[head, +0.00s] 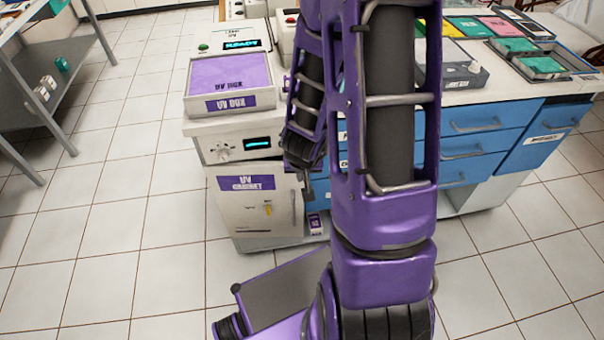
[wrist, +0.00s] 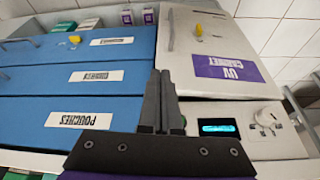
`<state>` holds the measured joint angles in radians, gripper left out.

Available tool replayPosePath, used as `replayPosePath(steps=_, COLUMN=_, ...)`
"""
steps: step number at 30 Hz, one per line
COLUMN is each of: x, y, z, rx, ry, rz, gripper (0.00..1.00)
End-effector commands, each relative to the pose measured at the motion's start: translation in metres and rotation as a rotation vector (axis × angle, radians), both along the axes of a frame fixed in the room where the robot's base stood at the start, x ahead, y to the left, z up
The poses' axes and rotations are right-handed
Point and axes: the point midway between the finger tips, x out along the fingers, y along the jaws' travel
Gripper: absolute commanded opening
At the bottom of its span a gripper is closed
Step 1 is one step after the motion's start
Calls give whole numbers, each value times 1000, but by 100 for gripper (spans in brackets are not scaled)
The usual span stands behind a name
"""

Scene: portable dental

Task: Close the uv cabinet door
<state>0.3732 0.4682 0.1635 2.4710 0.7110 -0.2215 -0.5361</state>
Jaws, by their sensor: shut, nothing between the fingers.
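The UV cabinet (head: 229,140) stands left of my arm in the head view, a white unit with a display and knob above its door. The door also shows upside down at the upper right of the wrist view (wrist: 205,42). Its handle-side edge seems to stand slightly out from the front; the exact gap is unclear. My gripper (wrist: 161,73) is shut and empty, near that edge and the blue drawers. Contact with the door cannot be told. My arm partly hides the area in the head view.
Blue drawers (wrist: 75,82) with bar handles adjoin the cabinet. A UV box (head: 230,75) sits on top of it. Small purple cartons (wrist: 127,17) stand low beside the cabinet. A grey shelf table (head: 45,85) is at the far left. The tiled floor (head: 110,230) left of the cabinet is clear.

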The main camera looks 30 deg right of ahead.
Motion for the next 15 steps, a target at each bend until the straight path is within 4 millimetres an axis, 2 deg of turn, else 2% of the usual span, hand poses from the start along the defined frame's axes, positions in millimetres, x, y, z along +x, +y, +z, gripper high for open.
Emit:
replayPosePath(steps=1, x=3, y=-3, z=-17, rx=2, ry=4, rz=-3, gripper=0)
replayPosePath(steps=7, x=17, y=-9, z=-54, rx=2, ry=2, rz=-2, gripper=0)
replayPosePath(steps=9, x=31, y=-14, z=-46, rx=-1, ry=-3, rz=1, gripper=0)
replayPosePath(steps=15, x=50, y=-22, z=-46, rx=1, ry=0, rz=3, gripper=0)
